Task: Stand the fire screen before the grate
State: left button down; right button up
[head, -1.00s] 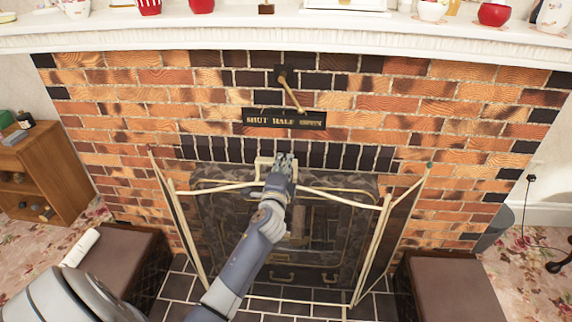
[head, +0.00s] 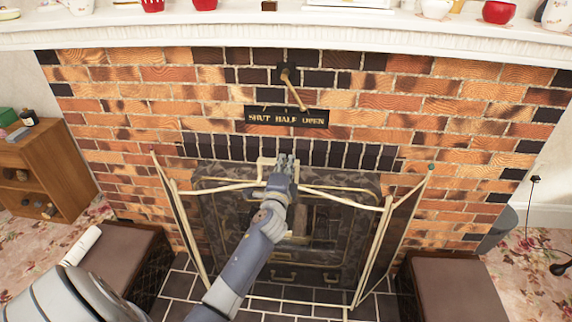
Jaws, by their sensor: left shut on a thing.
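The fire screen (head: 383,245) stands upright on the dark tiled hearth in front of the grate (head: 325,225). It has pale gold rails, a see-through mesh middle and two side panels angled back toward the brick. My left gripper (head: 281,165) is shut on the screen's handle at the middle of its top rail. The gripper and forearm hide part of the handle and the screen's centre. Whether the screen's feet all touch the tiles is hard to tell. My right gripper is not in the head view.
Brown padded seats flank the hearth at left (head: 112,258) and right (head: 455,288). A white mantel shelf (head: 220,32) with cups and ornaments runs above. A damper lever (head: 293,90) and sign (head: 286,117) are on the brick. A wooden cabinet (head: 55,165) stands at left.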

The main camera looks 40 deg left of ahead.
pick_arm(q)
jog(key=shift+r+b, duration=0.1)
jog(key=shift+b, duration=0.2)
jog(key=shift+f+b, duration=0.65)
jog(key=shift+f, duration=0.05)
dwell(0.7)
jog(key=shift+f+b, duration=0.5)
jog(key=shift+f, duration=0.05)
dwell(0.4)
dwell(0.8)
jog(key=c, duration=1.7)
grip_release()
jog(key=shift+o, duration=0.2)
jog(key=shift+s, duration=0.1)
jog(key=shift+f, duration=0.1)
